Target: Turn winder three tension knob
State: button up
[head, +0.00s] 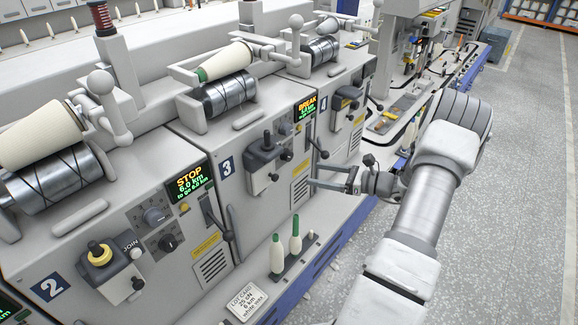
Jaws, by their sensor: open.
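Winder three (226,167) is in the middle of the head view, marked by a "3" plate. Its display (306,108) shows BREAK in orange. Its small dark knobs (285,129) sit left of and below the display, partly hidden by the grey box with a black lever; which is the tension knob I cannot tell for sure. My gripper (314,176) is open and empty, reaching in from the right. Its fingers point left, in front of the lower right part of winder three, below the display and apart from the knobs as far as I can see.
A black-ball lever (321,154) sticks out just above my gripper. Winder two (50,288) stands at left with a STOP display. Green-tipped bobbins (276,254) stand on the lower ledge beside a lot card (248,298). The grey floor (520,200) at right is clear.

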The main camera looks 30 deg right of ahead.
jog(key=d+f+m+t+h, duration=0.3)
jog(key=d+f+m+t, duration=0.1)
jog(key=d+f, duration=0.15)
jog(key=b, duration=0.3)
send_near(290, 157)
jog(key=shift+h, duration=0.4)
jog(key=x, duration=0.8)
jog(key=shift+w+a, duration=0.15)
jog(key=shift+w, duration=0.05)
jog(key=shift+c, duration=0.2)
grip_shut()
